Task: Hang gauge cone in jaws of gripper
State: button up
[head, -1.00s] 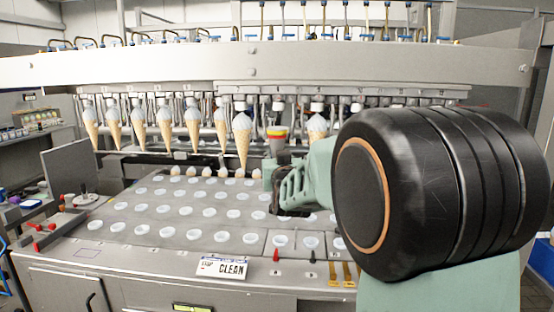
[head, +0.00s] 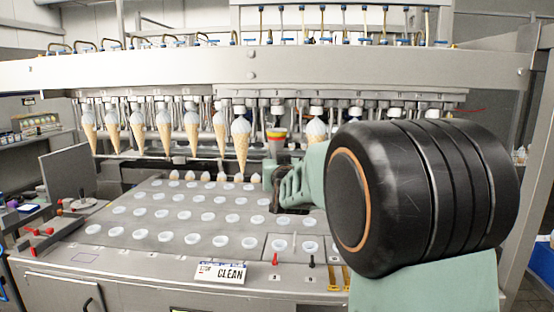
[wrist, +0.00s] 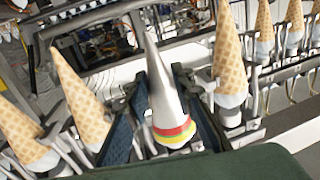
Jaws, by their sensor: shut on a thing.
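The gauge cone (wrist: 166,95) is smooth silver metal with red, yellow and green bands near its wide end. My gripper (wrist: 160,88) has one dark finger on each side of it in the wrist view and is shut on it. In the head view the cone's coloured wide end (head: 276,135) is up, level with the row of hanging cones; its lower part is hidden behind my gripper (head: 274,172). The machine's metal jaws (wrist: 205,82) hold waffle cones on both sides of it. I cannot tell whether machine jaws grip the gauge cone.
A waffle cone (head: 241,143) hangs close to the left of my gripper, and another (head: 316,128) hangs to the right. Below is a metal deck (head: 180,218) with rows of white-rimmed holes. A wide beam (head: 180,75) crosses above.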

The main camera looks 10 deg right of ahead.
jog(key=shift+w+d+b, duration=0.15)
jog(key=shift+w+d, duration=0.15)
jog(key=shift+w, duration=0.6)
jog(key=shift+w+d+b, duration=0.15)
jog(key=shift+w+d, duration=0.1)
jog(key=shift+w, duration=0.65)
jog(key=shift+b, duration=0.4)
jog(key=shift+f+b, duration=0.55)
jog(key=shift+b, duration=0.2)
dwell(0.8)
jog(key=o, duration=1.4)
jog(key=shift+c, duration=0.2)
jog(key=shift+s+a+f+b, duration=0.1)
jog(key=shift+s+a+b, duration=0.25)
jog(key=shift+s, duration=0.35)
jog(key=shift+s+a+b, duration=0.1)
jog(key=shift+s+b, duration=0.3)
jog(key=shift+s, duration=0.25)
jog(key=s+a+b, duration=0.1)
jog(key=s+a, duration=0.1)
jog(key=s, duration=0.4)
jog(key=shift+d, duration=0.1)
